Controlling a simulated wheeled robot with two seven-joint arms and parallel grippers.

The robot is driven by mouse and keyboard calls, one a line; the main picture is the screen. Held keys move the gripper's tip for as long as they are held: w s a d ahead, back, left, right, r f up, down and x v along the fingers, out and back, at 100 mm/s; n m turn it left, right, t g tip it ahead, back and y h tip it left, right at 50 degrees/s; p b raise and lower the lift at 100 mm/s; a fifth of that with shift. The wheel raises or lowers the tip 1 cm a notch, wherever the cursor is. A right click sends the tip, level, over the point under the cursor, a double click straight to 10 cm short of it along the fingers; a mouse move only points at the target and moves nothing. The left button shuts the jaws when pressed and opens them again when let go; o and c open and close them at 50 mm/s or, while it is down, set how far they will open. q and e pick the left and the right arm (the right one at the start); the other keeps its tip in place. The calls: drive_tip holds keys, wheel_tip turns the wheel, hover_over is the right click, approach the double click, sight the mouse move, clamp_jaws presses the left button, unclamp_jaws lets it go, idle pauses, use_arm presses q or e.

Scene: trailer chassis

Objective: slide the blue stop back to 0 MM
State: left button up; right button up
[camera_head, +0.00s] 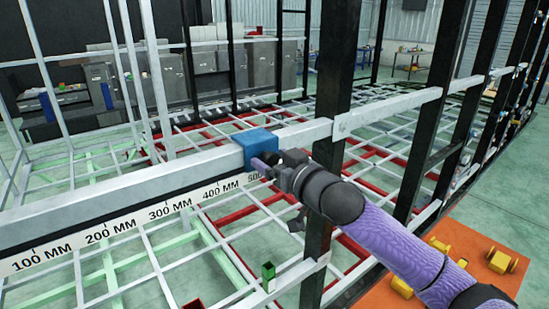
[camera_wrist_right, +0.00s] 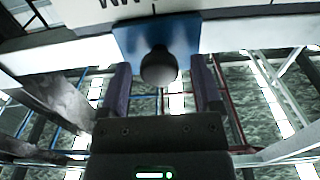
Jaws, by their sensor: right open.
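The blue stop (camera_head: 256,142) sits on the white rail (camera_head: 130,185), just above the label partly showing as 500 MM on the scale strip (camera_head: 140,224). The 100 MM mark is at the left edge region, and 0 MM is outside the picture. My right gripper (camera_head: 270,165) is at the front of the stop. In the right wrist view, the stop (camera_wrist_right: 185,38) carries a round dark knob (camera_wrist_right: 158,68). My open right gripper (camera_wrist_right: 161,85) has one purple finger on each side of it, with visible gaps. My left gripper is not in view.
A black upright (camera_head: 325,130) stands right of the stop, close to my right arm. Below the rail is an open lattice of white, red and green bars. An orange surface (camera_head: 480,227) with yellow parts (camera_head: 501,261) lies at lower right. The rail left of the stop looks clear.

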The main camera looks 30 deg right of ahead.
drive_tip(key=shift+c, duration=0.3)
clamp_jaws()
